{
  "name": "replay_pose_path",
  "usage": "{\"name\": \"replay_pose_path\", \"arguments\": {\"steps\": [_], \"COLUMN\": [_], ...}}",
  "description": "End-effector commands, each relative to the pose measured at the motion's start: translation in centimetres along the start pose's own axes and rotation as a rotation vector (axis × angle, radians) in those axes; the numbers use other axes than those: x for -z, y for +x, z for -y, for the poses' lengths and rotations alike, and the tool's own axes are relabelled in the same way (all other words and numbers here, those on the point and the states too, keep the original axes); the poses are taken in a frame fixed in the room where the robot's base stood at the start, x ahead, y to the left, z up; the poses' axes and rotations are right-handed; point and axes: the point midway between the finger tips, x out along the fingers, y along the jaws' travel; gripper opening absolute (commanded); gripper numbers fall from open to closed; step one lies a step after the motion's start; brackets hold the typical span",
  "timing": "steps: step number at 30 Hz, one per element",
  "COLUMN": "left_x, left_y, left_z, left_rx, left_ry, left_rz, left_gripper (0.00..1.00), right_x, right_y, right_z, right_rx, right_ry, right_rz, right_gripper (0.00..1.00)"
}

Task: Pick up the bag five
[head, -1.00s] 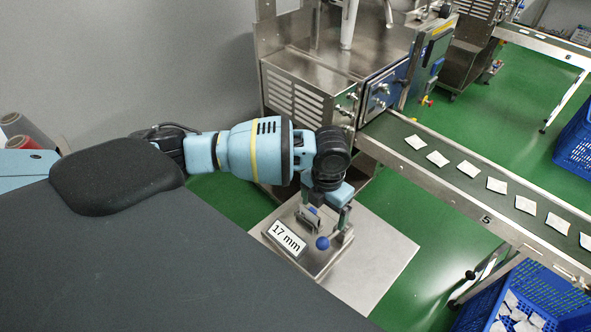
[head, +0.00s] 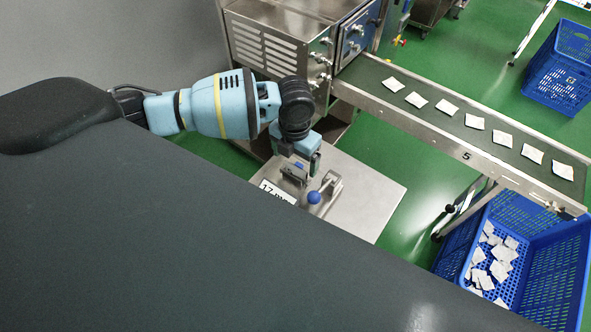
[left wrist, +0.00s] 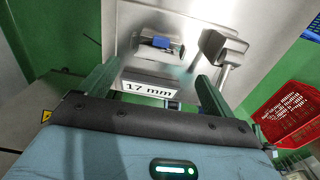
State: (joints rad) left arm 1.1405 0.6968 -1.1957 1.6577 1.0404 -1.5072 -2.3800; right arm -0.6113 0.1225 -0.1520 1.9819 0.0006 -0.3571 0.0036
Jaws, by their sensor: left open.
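Small white teabags lie in a row on the grey conveyor belt marked 5 (head: 466,155); one teabag (head: 474,122) is near the middle of the row. More loose teabags (head: 500,254) lie in the blue crate (head: 548,262) below the belt's end. I cannot tell which one is bag five. My right gripper is not in view.
A steel packing machine (head: 262,47) stands at the belt's far end. Another blue crate (head: 563,68) stands at the upper right. A red crate (left wrist: 288,112) shows in the left wrist view. Green floor (head: 408,203) lies between the device plate and the belt.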

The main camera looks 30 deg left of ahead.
Motion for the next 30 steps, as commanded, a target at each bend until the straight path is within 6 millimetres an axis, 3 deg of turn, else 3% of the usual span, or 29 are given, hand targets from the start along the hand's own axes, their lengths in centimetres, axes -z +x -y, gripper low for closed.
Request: {"name": "replay_pose_path", "arguments": {"steps": [4,15,23,30], "left_x": [-0.1,-0.5,-0.5,-0.5], "left_y": [0.5,4.9,5.1,5.1], "left_z": [0.0,-0.1,-0.2,-0.2], "left_rx": [0.0,0.001,0.001,0.001], "left_ry": [0.0,0.001,0.001,0.001], "left_rz": [0.0,0.0,0.001,0.001], "left_gripper": [0.89,0.89,0.89,0.59], "right_x": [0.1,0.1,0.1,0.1], "right_y": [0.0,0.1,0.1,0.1], "right_z": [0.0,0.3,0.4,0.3], "right_rx": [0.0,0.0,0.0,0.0], "right_ry": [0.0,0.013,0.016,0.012], "right_rz": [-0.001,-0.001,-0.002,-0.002], "right_gripper": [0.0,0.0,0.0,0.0]}}
